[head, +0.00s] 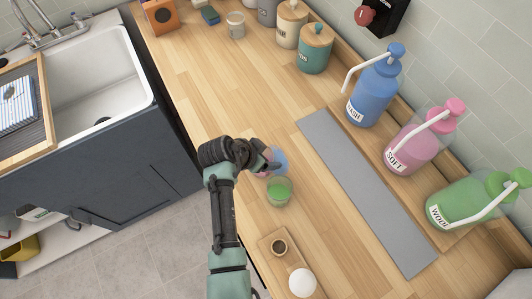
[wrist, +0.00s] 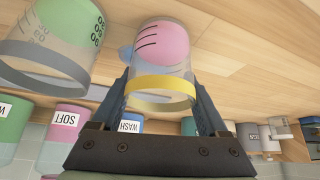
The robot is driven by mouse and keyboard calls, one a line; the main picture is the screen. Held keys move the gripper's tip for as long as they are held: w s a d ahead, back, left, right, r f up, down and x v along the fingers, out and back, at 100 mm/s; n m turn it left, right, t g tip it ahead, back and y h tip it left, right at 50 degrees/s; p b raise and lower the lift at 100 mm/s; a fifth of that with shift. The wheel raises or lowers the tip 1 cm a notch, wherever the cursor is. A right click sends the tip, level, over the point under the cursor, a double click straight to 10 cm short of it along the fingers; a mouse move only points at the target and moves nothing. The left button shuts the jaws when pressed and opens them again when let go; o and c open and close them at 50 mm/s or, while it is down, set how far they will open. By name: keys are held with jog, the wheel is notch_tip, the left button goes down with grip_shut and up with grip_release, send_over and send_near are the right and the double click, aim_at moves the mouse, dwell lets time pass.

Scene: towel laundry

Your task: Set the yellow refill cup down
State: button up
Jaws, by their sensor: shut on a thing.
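The yellow refill cup (wrist: 162,90) is clear with a yellow rim band and pink liquid inside. In the wrist view, which is upside down, it sits between the fingers of my gripper (wrist: 165,98). My gripper is shut on it, and the cup looks roughly upright. In the head view my gripper (head: 268,165) is low over the wooden counter (head: 200,90) and mostly hides the cup. I cannot tell whether its base touches the counter.
A clear cup with green liquid (head: 279,190) stands close beside it, with something blue (head: 280,158) just behind. A grey mat (head: 365,190) and the blue (head: 373,90), pink (head: 415,148) and green (head: 470,203) pump bottles are right. A wooden tray (head: 264,246) lies in front.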

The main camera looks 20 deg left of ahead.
jog(key=o, duration=1.2)
jog(key=b+v, duration=0.1)
jog(key=v, duration=1.1)
